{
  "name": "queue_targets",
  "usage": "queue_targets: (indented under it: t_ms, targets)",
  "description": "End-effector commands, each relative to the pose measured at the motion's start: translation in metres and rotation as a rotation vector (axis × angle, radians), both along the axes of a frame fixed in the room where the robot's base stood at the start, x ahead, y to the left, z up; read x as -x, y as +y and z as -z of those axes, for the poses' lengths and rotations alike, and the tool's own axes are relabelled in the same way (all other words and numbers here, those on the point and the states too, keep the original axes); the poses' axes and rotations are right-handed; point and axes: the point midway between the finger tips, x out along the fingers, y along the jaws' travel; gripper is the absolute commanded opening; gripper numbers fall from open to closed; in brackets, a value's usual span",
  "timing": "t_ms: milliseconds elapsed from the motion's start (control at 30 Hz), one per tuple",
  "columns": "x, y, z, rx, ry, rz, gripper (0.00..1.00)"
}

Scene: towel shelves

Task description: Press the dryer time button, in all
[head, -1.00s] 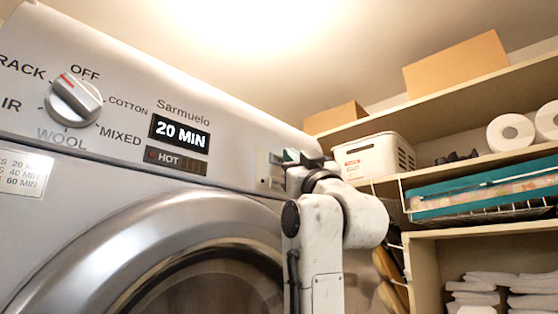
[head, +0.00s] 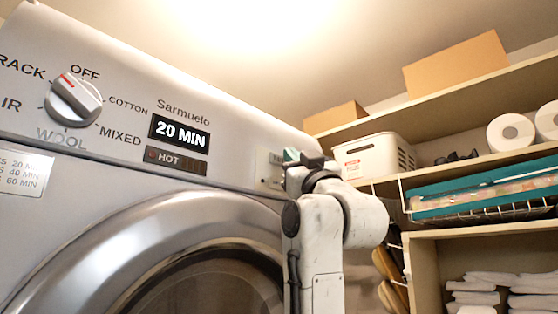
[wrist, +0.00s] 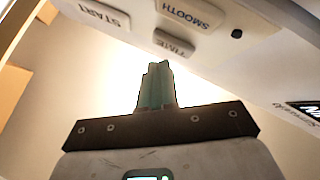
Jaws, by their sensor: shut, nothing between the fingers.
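The dryer (head: 60,110) fills the left of the head view, its display (head: 180,134) reading 20 MIN above a HOT indicator (head: 175,160). My gripper (head: 291,154) is at the right end of the panel, its teal fingers together and empty. In the wrist view, the closed fingertips (wrist: 158,66) point up toward the TIME button (wrist: 175,43), a grey key with upside-down lettering. A small gap shows between tips and button in the picture; contact cannot be confirmed. In the head view the button cannot be made out near the gripper.
The SMOOTH button (wrist: 190,13) and START button (wrist: 105,16) lie close to the TIME button. The dial (head: 74,99) is far left on the panel. Shelves (head: 450,90) with boxes, a white basket (head: 375,157) and towels (head: 475,288) stand right of my arm.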

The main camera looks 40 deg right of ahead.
Motion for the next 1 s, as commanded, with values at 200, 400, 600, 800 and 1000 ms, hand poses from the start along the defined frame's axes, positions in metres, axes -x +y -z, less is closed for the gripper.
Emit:
queue_targets:
  t_ms: [200,400,600,800,1000]
  targets:
    - [0.0,0.0,0.0,0.0,0.0,0.0,0.0]
    - [0.0,0.0,0.0,0.0,0.0,0.0,0.0]
    - [0.0,0.0,0.0,0.0,0.0,0.0,0.0]
    - [-0.0027,0.0002,-0.0002,0.0,0.0,0.0,0.0]
    - [-0.0083,0.0003,-0.0003,0.0,0.001,0.0,0.0]
